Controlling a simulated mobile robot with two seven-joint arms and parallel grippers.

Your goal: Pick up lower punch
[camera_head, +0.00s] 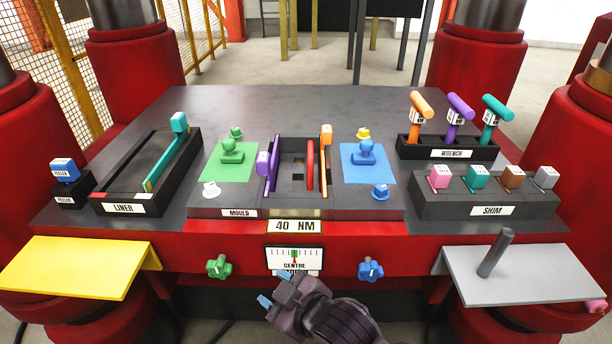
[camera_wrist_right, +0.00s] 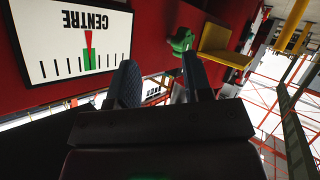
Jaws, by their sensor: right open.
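No part in view is labelled as the lower punch. A green stamp-like piece (camera_head: 232,151) stands on a green mat (camera_head: 216,174) left of the mould, and a blue one (camera_head: 366,152) stands on a blue mat (camera_head: 352,175) right of it. I cannot tell which is the lower punch. The mould (camera_head: 292,185) is an open dark frame with purple, red and orange plates. My right gripper (camera_head: 275,288) is open and empty, low in front of the press below the gauge; its two fingers also show in the right wrist view (camera_wrist_right: 162,82). My left gripper is out of view.
A "CENTRE" gauge (camera_head: 294,259) sits between a green knob (camera_head: 219,267) and a blue knob (camera_head: 371,269). A yellow shelf (camera_head: 80,266) and a grey shelf (camera_head: 515,272) flank the front. Liner, wrench (camera_head: 447,153) and shim (camera_head: 490,211) holders stand on the table. Red columns rise at the corners.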

